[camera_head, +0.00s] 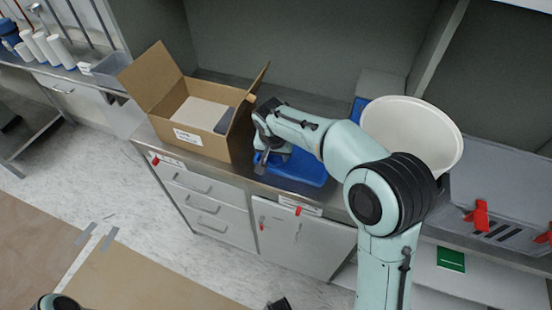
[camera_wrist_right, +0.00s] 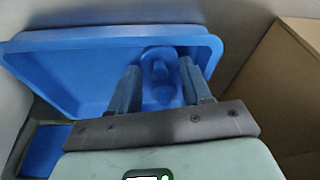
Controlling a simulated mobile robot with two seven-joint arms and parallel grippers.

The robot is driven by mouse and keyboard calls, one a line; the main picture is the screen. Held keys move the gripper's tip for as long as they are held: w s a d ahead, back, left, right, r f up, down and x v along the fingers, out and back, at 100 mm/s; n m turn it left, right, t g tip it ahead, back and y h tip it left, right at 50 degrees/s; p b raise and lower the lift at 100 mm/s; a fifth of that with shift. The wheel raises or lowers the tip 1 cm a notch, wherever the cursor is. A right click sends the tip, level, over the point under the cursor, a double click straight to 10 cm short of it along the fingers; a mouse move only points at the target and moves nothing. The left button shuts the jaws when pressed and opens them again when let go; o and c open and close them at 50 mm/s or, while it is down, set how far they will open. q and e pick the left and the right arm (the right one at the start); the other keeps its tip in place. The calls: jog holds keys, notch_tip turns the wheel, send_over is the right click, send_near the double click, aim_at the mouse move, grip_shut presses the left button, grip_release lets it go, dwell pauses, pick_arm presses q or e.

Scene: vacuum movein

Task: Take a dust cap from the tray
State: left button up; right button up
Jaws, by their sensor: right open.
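The blue tray (camera_head: 308,172) is on the counter, right of the open cardboard box. It also fills the upper left of the right wrist view (camera_wrist_right: 75,62). A blue round dust cap (camera_wrist_right: 160,62) lies in the tray, with another blue piece (camera_wrist_right: 164,93) just nearer. My right gripper (camera_head: 263,165) is over the tray's left part. In the right wrist view its two fingers (camera_wrist_right: 158,78) are apart, with the caps showing between them; contact is not clear. A dark tip (camera_head: 279,304), perhaps of my left gripper, barely shows at the bottom edge.
The open cardboard box (camera_head: 190,145) stands close beside the tray, its wall (camera_wrist_right: 275,90) near my right gripper. A white round bin (camera_head: 412,130) is behind my right arm. A grey tray with red clamps (camera_head: 480,216) is at right. White-capped items (camera_head: 45,47) stand far left.

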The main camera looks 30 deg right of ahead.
grip_shut()
jog(key=shift+r, duration=0.1)
